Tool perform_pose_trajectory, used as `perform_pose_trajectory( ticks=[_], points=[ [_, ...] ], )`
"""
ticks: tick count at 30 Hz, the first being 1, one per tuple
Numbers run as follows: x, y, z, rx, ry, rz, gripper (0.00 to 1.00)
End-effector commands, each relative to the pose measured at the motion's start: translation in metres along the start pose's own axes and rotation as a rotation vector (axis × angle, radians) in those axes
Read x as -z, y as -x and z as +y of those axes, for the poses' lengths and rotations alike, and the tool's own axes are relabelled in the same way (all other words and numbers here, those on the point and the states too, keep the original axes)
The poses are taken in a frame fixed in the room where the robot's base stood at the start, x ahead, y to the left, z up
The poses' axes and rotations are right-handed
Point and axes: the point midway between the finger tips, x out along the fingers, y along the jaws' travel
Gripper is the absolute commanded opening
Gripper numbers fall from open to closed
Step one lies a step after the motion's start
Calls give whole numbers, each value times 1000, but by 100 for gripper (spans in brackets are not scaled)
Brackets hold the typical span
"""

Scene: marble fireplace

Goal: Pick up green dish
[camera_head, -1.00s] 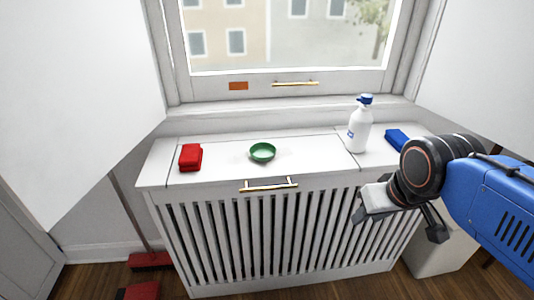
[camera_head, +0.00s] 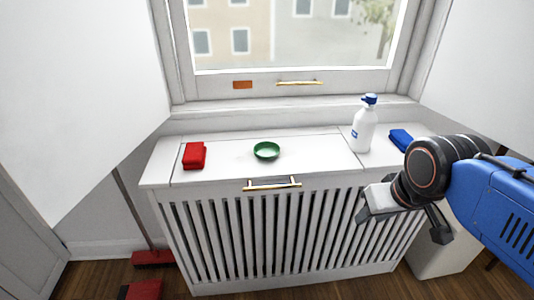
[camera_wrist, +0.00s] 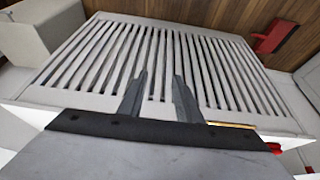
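The green dish (camera_head: 266,151) is a small round bowl, upright on the white radiator-cover top, in the middle of the head view. My gripper (camera_head: 408,222) is in front of the cover's right part, to the right of the dish, lower and well apart from it. In the wrist view its two fingers (camera_wrist: 160,76) stand apart with nothing between them, over the slatted front. The dish does not show in the wrist view.
On the white top (camera_head: 310,152) are a red folded cloth or sponge (camera_head: 194,155), a white spray bottle (camera_head: 363,126) and a blue item (camera_head: 400,139). A gold handle (camera_head: 272,183) sticks out at the front edge. A red broom (camera_head: 152,258) stands at left.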

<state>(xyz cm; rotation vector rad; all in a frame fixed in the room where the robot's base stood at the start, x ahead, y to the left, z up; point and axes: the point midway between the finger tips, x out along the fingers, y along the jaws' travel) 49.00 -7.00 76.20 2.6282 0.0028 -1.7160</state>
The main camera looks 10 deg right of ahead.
Motion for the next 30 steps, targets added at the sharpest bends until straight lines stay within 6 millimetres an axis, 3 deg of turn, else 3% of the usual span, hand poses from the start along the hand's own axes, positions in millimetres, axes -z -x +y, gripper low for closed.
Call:
perform_pose_trajectory(
  ticks=[5, 8, 12, 20, 30],
  points=[
    [0, 0, 0, 0, 0, 0, 31],
    [2, 1, 0, 1, 4, -1, 53],
    [18, 8, -4, 8, 50, -19, 81],
    [91, 37, -27, 42, 261, -92, 81],
    [188, 61, -73, 99, 562, -189, 81]
  ],
)
